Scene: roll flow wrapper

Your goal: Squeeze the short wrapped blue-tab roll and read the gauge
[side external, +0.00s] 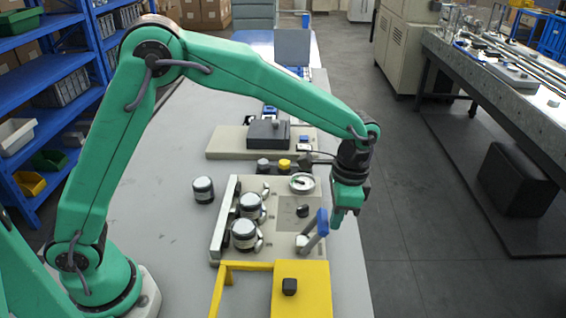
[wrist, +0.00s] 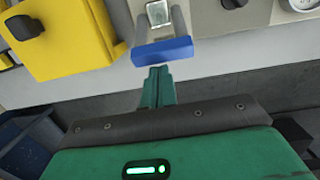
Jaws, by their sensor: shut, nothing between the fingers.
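My gripper (side external: 338,222) is shut and empty, pointing down at the right edge of the bench. In the wrist view its closed fingertips (wrist: 158,70) lie just in front of a blue bar (wrist: 162,52). I cannot tell whether they touch it. The blue bar tops a grey lever (side external: 321,222) in the side view. The round gauge (side external: 302,183) stands behind the lever on a beige base; its reading is too small to make out. No blue tab shows on any.
A yellow block with a black knob (side external: 308,305) and yellow frame stands in front. A beige unit with a dark box (side external: 268,134) stands behind. The grey bench top (side external: 160,215) is clear at left; the floor lies past its right edge.

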